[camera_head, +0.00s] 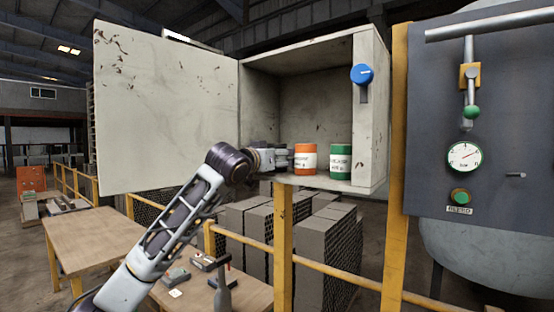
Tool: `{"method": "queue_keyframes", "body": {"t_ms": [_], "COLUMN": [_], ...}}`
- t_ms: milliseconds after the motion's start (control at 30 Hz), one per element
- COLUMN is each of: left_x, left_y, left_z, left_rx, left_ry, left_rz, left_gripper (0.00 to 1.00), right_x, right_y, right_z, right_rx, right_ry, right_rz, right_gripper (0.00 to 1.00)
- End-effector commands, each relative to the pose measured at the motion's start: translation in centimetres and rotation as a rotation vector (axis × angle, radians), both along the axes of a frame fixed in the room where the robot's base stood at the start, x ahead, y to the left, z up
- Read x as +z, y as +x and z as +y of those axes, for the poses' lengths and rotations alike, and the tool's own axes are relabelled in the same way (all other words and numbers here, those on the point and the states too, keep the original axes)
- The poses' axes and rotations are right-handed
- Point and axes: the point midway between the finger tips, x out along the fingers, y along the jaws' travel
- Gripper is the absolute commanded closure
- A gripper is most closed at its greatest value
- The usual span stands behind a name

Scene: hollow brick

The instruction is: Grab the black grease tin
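My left gripper (281,158) reaches over the front edge of an open cabinet (320,189), at the left end of its floor. It is small and dark here, and I cannot tell whether its fingers are open or shut. No black grease tin can be clearly made out; the dark shapes around the gripper blend together, and my wrist covers part of that spot. An orange tin with a white label (304,159) stands upright just right of the gripper. A green tin with a white label (341,162) stands upright farther right. My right gripper is not in view.
The cabinet door (165,110) is swung open to the left. A blue knob (361,74) is on the cabinet's right front. A yellow post (284,250) and railing stand below, before stacked hollow bricks (325,245). A grey panel with a gauge (464,156) is at right.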

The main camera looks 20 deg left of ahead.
Motion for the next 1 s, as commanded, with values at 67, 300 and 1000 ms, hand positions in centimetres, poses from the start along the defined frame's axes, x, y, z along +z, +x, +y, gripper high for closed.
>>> {"method": "queue_keyframes", "body": {"t_ms": [67,300,1000], "left_x": [0.01,0.01,0.38], "left_y": [-0.01,-0.01,-0.18], "left_z": [-0.01,0.0,0.05], "left_rx": [0.0,0.0,0.0], "left_ry": [0.0,0.0,-0.002], "left_rz": [0.0,0.0,-0.003], "left_gripper": [0.26,0.57,0.88], "right_x": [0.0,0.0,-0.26], "right_y": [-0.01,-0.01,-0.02], "right_z": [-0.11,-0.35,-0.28], "right_rx": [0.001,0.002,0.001], "right_ry": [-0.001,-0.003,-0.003], "right_rz": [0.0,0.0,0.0], "right_gripper": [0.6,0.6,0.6]}}
